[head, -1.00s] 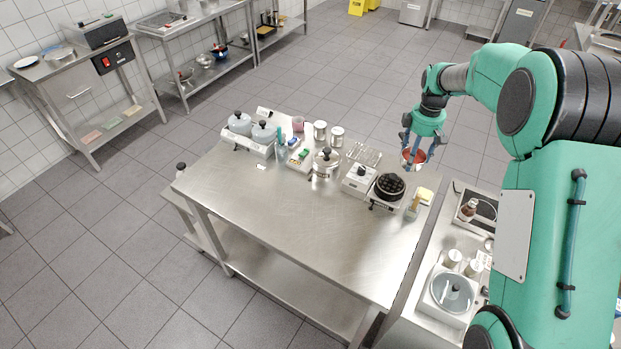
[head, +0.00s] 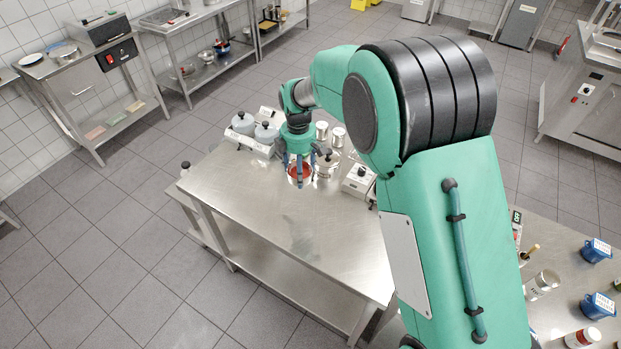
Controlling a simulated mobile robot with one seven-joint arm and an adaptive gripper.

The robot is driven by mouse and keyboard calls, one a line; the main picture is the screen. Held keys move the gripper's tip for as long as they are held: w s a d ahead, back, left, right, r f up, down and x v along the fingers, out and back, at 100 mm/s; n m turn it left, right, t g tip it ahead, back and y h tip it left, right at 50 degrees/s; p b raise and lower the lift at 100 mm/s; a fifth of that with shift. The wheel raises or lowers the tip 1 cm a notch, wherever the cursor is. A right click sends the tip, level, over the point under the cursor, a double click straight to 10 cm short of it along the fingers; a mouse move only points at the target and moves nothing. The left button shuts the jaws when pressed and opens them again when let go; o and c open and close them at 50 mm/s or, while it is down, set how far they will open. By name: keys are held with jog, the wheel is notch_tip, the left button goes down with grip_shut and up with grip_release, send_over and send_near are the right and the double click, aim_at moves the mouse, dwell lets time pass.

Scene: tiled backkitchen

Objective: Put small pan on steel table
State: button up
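The small pan (head: 299,170) looks reddish and round in the head view, and my gripper (head: 299,178) is on it. The fingers come down around the pan and partly hide it. It has moved along with my gripper, so I take the gripper to be shut on it, though the contact itself is too small to see. Both are over the back middle of the steel table (head: 265,210). I cannot tell whether the pan touches the tabletop.
Grey lidded pots (head: 243,123) stand at the table's back left. A lidded steel pot (head: 327,162) and a white appliance (head: 358,181) are just right of my gripper. The front and left of the tabletop are bare. My arm hides the table's right end.

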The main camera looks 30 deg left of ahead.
jog(key=s+a+n+p, duration=0.1)
jog(key=s+a, duration=0.3)
jog(key=s, duration=0.2)
jog(key=s+a+n, duration=0.1)
jog(key=s+a, duration=0.2)
jog(key=s, duration=0.3)
jog(key=shift+n, duration=0.3)
notch_tip(320, 180, down, 10)
jog(key=shift+a+f, duration=0.1)
jog(key=shift+f, duration=0.1)
jog(key=shift+a, duration=0.1)
jog(key=shift+w+a+f+p, duration=0.25)
jog(key=shift+w+a, duration=1.2)
jog(key=shift+a, duration=0.75)
jog(key=shift+w+a+f+p, duration=0.25)
jog(key=shift+w+a, duration=1.2)
jog(key=shift+a, duration=0.75)
jog(key=shift+w+a+f+p, duration=0.25)
jog(key=shift+w+a, duration=1.2)
jog(key=shift+a, duration=0.75)
jog(key=shift+f, duration=0.15)
jog(key=shift+f, duration=1.6)
